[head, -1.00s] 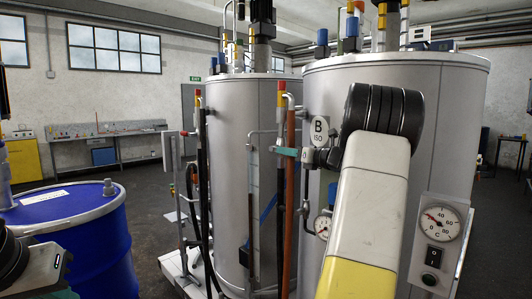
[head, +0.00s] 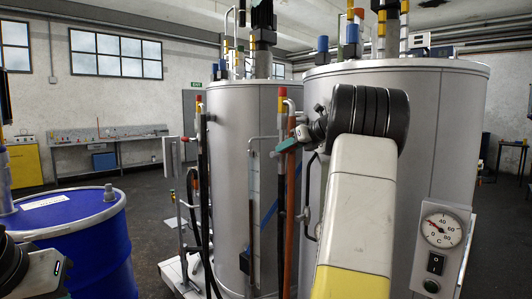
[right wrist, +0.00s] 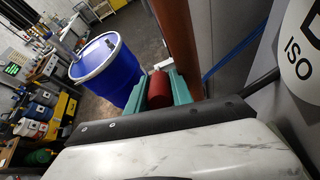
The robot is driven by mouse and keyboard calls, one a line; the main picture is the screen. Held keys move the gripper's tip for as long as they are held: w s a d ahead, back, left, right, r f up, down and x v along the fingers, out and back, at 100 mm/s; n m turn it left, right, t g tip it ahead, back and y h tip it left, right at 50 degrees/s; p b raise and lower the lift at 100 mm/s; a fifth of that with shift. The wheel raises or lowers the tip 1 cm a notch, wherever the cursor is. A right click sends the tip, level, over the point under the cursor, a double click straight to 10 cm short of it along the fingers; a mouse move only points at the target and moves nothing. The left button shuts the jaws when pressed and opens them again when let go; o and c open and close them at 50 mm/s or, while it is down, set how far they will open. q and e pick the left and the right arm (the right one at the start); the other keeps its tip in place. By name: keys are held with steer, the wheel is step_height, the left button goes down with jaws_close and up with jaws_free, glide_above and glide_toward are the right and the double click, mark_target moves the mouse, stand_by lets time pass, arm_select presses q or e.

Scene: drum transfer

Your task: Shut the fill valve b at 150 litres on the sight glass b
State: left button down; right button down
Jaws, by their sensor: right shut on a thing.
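My right gripper (head: 287,146) is shut on a red handle (right wrist: 160,88), which I take to be fill valve b. Its teal fingers lie on both sides of the handle in the right wrist view. In the head view they are at the top of the red-brown pipe (head: 291,215). The sight glass (head: 252,185) is a thin upright tube left of that pipe. Its lower part looks dark, but the litre marks are too small to read. My left gripper (head: 48,268) shows partly at the lower left edge; its fingertips are unclear.
Two tall grey tanks stand side by side, the nearer one (head: 440,120) at right with a dial and switch box (head: 440,245). A blue drum (head: 80,240) stands at left. The ISO plate (right wrist: 300,50) is close beside my right wrist. Black hoses run down near the pipe.

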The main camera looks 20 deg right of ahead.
steer(key=shift+w+r+g, duration=0.15)
steer(key=shift+r+g, duration=0.15)
steer(key=shift+g, duration=0.1)
steer(key=c, duration=1.1)
jaws_free()
steer(key=v, duration=0.7)
steer(key=shift+s+r, duration=0.3)
